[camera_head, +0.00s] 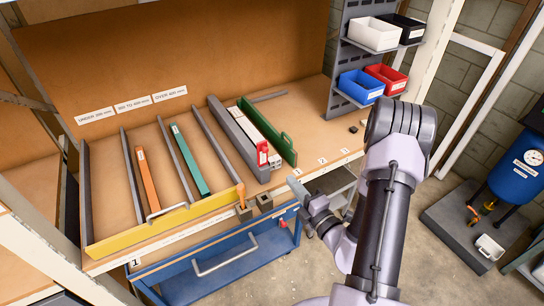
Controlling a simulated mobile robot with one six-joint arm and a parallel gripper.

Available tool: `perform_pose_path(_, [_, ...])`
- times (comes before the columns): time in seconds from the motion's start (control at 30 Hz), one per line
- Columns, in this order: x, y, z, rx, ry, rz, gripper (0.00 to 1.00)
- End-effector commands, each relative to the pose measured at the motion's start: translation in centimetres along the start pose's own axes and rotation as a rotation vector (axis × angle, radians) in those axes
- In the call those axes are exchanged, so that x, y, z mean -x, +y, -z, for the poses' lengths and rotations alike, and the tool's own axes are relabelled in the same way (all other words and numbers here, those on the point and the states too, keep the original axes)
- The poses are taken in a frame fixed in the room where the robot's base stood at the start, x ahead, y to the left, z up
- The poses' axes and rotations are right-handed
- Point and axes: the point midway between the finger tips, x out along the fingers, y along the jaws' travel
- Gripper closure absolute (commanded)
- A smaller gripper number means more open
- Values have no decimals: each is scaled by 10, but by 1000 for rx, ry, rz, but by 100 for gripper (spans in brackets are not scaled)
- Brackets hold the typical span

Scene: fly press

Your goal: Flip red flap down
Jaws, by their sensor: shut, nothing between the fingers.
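A small red piece (262,152) stands upright at the front end of a white bar, between a grey rail and a green plate on the bench; it looks like the red flap. My gripper (297,187) is shut and empty. It appears in front of the bench's front edge, below and right of the red piece and apart from it in the picture. Its fingertips look small here, and their exact depth is hard to tell.
A yellow bar (165,226) with an orange end piece (240,193) runs along the front of the bench (100,170). A green plate (271,136) stands right of the red piece. A blue cart (215,262) is below. Bins hang on the rack at right.

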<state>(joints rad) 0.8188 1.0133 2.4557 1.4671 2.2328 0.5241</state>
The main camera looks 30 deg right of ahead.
Motion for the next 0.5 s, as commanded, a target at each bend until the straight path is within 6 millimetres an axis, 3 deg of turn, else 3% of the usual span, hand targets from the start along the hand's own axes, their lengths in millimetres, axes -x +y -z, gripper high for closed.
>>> perform_pose_path(0.5, [-106,0,2,2,4,-4,100])
